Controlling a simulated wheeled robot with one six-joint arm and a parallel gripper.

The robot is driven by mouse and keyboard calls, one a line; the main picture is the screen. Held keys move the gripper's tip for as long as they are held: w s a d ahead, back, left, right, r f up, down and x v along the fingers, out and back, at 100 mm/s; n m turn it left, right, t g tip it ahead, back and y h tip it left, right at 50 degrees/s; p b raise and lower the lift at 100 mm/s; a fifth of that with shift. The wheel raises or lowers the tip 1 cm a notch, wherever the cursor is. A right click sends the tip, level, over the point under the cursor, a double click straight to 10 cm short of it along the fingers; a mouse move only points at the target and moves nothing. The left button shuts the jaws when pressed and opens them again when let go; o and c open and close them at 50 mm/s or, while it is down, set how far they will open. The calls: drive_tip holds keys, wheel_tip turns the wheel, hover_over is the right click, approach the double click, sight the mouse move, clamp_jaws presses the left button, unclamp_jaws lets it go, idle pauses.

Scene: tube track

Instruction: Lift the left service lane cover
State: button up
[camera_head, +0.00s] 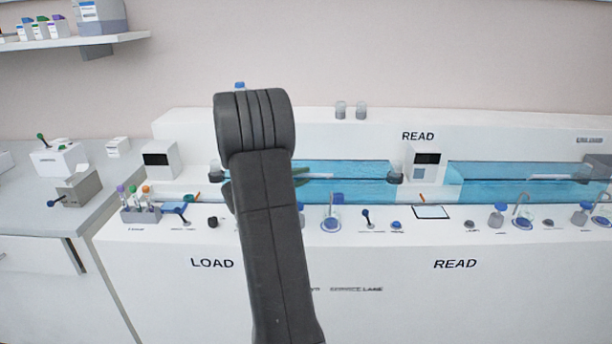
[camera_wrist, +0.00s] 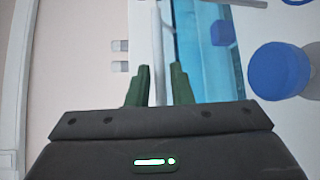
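The left lane cover (camera_head: 345,188) is a clear blue panel over the left channel, partly hidden behind my arm in the head view. A thin pale bar (camera_head: 318,176) lies along it. In the wrist view, the blue panel (camera_wrist: 204,55) is just beyond and right of my gripper (camera_wrist: 160,88). In the head view only bits of the green fingers show beside my arm.
The right lane cover (camera_head: 515,180) lies beyond a white reader box (camera_head: 424,165). A tube rack (camera_head: 140,205) stands at the left end. Knobs and small vessels line the front ledge. A large blue cap (camera_wrist: 278,70) is close on the right in the wrist view.

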drive_tip(key=shift+x, duration=1)
clamp_jaws()
drive_tip(key=shift+r, duration=0.1)
